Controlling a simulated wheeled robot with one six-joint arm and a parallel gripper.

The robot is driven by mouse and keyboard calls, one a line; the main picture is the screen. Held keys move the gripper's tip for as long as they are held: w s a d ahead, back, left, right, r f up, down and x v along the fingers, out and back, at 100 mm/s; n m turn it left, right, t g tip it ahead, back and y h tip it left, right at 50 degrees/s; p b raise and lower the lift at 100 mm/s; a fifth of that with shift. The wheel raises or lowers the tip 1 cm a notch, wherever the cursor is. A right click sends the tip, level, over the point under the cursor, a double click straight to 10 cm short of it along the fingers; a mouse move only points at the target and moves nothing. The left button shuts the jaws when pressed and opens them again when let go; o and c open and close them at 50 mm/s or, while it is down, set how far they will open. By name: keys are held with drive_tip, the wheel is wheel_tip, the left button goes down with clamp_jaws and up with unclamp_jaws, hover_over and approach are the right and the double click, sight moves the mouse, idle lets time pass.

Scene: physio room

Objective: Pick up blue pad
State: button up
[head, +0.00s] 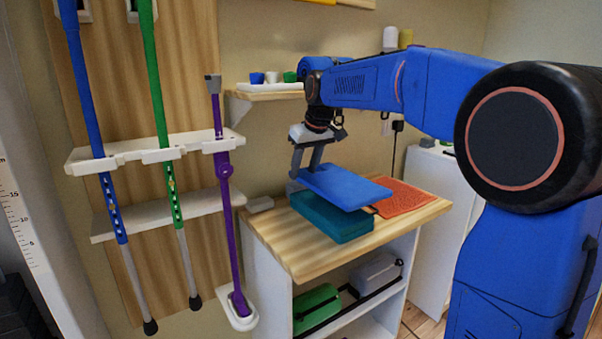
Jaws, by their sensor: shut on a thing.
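The blue pad (345,187) is a flat slab in the head view. My gripper (298,180) is shut on its left end and holds it slightly tilted. The pad is over a teal block (330,222) that lies on the wooden top of a white cabinet (290,247). Whether the pad's underside touches the teal block is hard to tell. The far fingertip is partly hidden by the pad.
An orange textured mat (398,197) lies right of the teal block. Blue, green and purple walking sticks (160,100) hang in a white wall rack at left. A small shelf (270,92) with cups is behind the arm. The front right of the top is clear.

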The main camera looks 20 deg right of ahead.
sight(342, 195)
drive_tip(key=s+d, duration=0.1)
drive_tip(key=s, duration=0.4)
drive_tip(key=s+d, duration=0.2)
drive_tip(key=s, duration=0.4)
drive_tip(key=s+d, duration=0.2)
drive_tip(key=s, duration=0.4)
drive_tip(key=shift+d, duration=0.25)
